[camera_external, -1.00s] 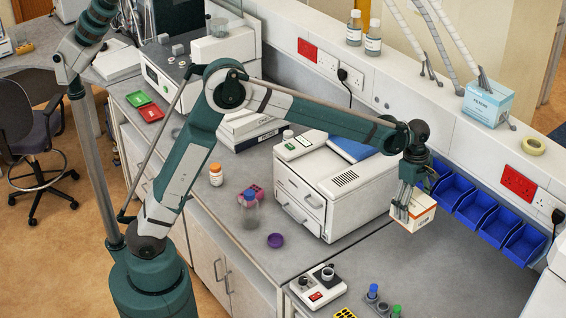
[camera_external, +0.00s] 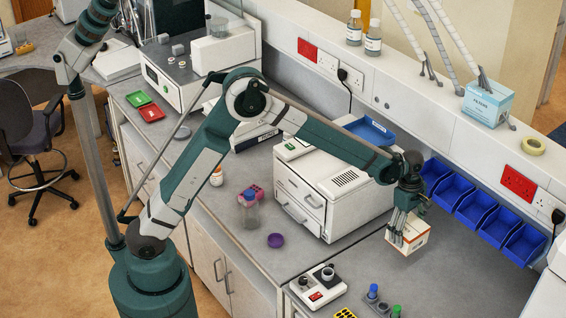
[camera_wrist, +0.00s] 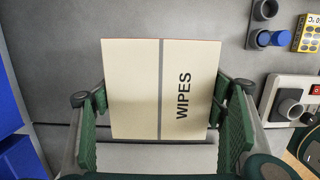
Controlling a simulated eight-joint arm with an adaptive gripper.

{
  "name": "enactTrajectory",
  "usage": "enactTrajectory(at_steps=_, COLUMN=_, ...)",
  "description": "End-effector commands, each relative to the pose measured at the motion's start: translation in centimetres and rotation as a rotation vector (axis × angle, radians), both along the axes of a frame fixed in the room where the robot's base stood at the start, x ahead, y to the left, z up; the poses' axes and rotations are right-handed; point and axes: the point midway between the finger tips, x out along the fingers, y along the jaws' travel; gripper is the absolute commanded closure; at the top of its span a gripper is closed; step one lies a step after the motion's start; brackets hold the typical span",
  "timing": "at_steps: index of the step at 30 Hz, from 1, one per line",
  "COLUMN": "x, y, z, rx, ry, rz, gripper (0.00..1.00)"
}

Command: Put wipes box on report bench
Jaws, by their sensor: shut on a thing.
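The wipes box (camera_external: 407,234) is a small white carton with orange edging. In the wrist view the wipes box (camera_wrist: 140,90) shows its cream top with a grey stripe and the word WIPES. My gripper (camera_external: 408,226) is shut on it, with green finger pads (camera_wrist: 160,115) on its left and right sides. The box is upright to slightly tilted, at or just above the grey bench top (camera_external: 455,265) to the right of the white printer-like machine; I cannot tell if it touches. No label marks which surface is the report bench.
The white machine (camera_external: 325,200) stands left of the box. Blue bins (camera_external: 480,212) line the wall behind. A small white device (camera_external: 318,288) and capped tubes (camera_external: 372,290) sit at the front. Bare grey bench lies around the box.

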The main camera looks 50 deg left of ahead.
Motion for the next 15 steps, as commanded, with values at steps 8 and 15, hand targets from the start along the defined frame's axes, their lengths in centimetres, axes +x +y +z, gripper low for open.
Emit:
enactTrajectory(at_steps=8, x=0.0, y=0.0, z=-2.5, rx=0.000, ry=0.000, rz=0.000, gripper=0.43)
enactTrajectory(at_steps=15, x=0.0, y=0.0, z=-5.5, rx=0.000, ry=0.000, rz=0.000, gripper=0.43)
